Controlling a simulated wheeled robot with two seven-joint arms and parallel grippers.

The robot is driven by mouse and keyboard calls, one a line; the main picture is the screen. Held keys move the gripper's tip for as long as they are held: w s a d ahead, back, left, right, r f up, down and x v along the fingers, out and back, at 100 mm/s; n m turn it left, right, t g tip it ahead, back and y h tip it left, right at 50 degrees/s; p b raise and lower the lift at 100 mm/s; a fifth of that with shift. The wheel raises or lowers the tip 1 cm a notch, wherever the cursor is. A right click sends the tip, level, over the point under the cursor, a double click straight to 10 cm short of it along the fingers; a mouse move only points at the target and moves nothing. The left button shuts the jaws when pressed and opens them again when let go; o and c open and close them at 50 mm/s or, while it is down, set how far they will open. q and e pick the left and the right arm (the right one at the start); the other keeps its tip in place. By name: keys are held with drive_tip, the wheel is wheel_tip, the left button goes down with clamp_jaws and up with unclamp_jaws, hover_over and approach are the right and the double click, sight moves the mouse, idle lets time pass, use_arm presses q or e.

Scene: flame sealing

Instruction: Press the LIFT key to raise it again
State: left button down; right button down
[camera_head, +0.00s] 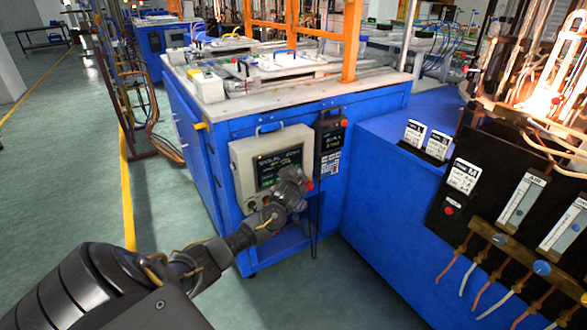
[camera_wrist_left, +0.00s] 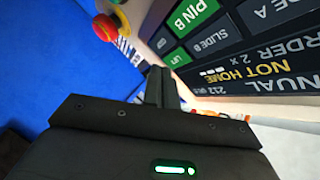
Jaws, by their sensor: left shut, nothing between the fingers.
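The beige control box (camera_head: 238,165) with a dark screen (camera_head: 266,172) hangs on the front of the blue bench. My left gripper (camera_head: 297,180) is in front of the screen's lower right and hides part of it. In the left wrist view the screen (camera_wrist_left: 235,50) appears upside down, and the green LIFT key (camera_wrist_left: 179,58) lies at its edge, with PIN B and SLIDE B keys close by. The shut left fingers (camera_wrist_left: 161,82) end just below the LIFT key in that picture. I cannot tell whether they touch it. My right gripper is not in view.
A red stop knob (camera_wrist_left: 106,27) on a yellow base sits beside the keys. A small black display unit (camera_head: 331,140) hangs right of the box. A blue cabinet (camera_head: 385,190) with gas tubes and glowing glassware stands to the right. The green floor (camera_head: 60,170) at left is clear.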

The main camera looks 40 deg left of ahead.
use_arm(q)
drive_tip(key=shift+a, duration=0.1)
idle(0.6)
drive_tip(key=shift+w+a, duration=0.1)
drive_tip(key=shift+a, duration=0.2)
